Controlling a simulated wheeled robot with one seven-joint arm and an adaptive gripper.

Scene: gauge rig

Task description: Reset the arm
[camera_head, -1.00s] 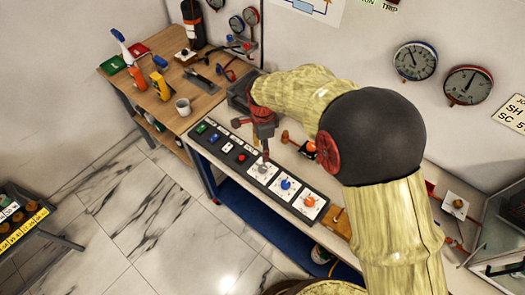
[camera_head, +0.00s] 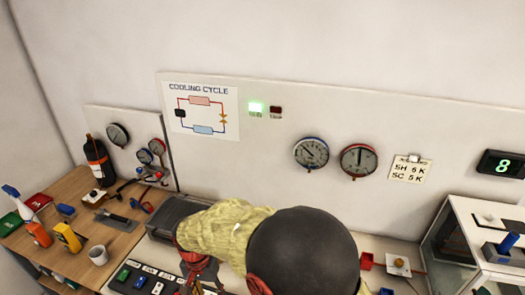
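My arm, in a yellowish sleeve with a black round joint, reaches in from the bottom of the head view over the bench. My gripper (camera_head: 203,284), red and dark, is at the lower edge above the control panel (camera_head: 127,274). Its fingertips are cut off or hidden, so I cannot tell whether it is open or shut. The panel shows a green switch (camera_head: 123,274), a blue switch (camera_head: 140,281) and a white switch (camera_head: 157,287). The panel's right part is out of view or hidden by my arm.
A wooden side table (camera_head: 78,190) at left bears a mug (camera_head: 98,255), a yellow meter (camera_head: 68,237) and a spray bottle (camera_head: 18,202). A glass-sided case (camera_head: 470,245) stands at right.

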